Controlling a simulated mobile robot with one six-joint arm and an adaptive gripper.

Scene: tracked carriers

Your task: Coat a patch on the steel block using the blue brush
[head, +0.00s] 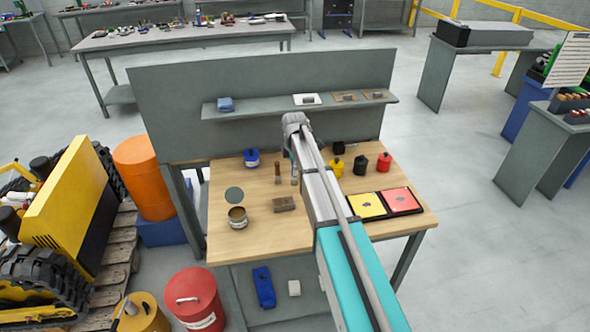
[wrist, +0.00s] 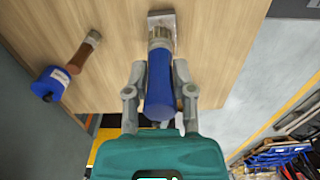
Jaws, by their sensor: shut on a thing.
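My gripper (wrist: 160,72) is shut around the blue handle of the blue brush (wrist: 159,98) in the wrist view. Whether that end touches the table top cannot be told. In the head view my arm covers most of the gripper, and a small part of the brush (head: 294,170) shows beside it. A grey-brown block (head: 284,204), likely the steel block, lies on the table nearer the front.
A brown-handled brush (head: 277,172) and a blue can (head: 252,158) stand left of my gripper. An open tin (head: 237,217) and a dark disc (head: 234,194) are at front left. Yellow, black and red cans and a two-colour tray (head: 370,213) are at right. A shelf panel (head: 330,80) closes the back.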

